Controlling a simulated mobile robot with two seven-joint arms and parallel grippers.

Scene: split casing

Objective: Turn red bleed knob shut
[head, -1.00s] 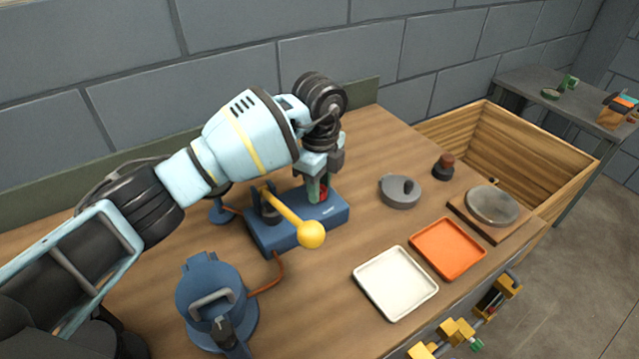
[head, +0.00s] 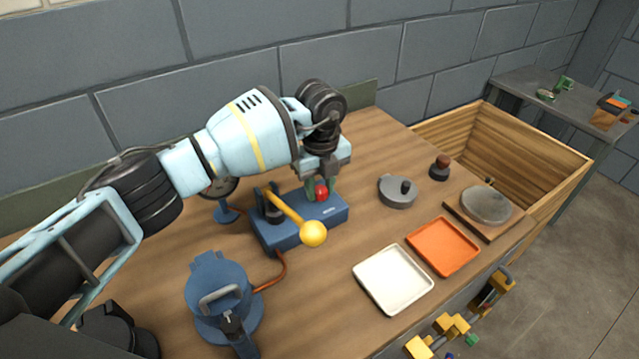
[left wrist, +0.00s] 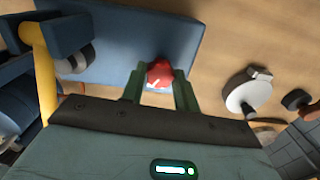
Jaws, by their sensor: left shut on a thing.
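The red bleed knob (head: 321,192) sits on top of the blue pump block (head: 289,232), near its right end. My left gripper (head: 321,186) reaches down over the block from behind, with its fingers on either side of the knob. In the left wrist view the red knob (left wrist: 160,74) lies between the two green fingertips (left wrist: 159,80), which are shut on it. A white mark shows on the knob. The yellow-ended pump lever (head: 295,217) slopes forward just left of the knob. My right gripper is not in view.
A blue lidded vessel (head: 222,299) joins the block by a copper-coloured hose (head: 283,272). A grey lidded disc (head: 397,192), a white tray (head: 393,280) and an orange tray (head: 443,246) stand to the right. A wooden bin (head: 540,143) lies beyond the table's right end.

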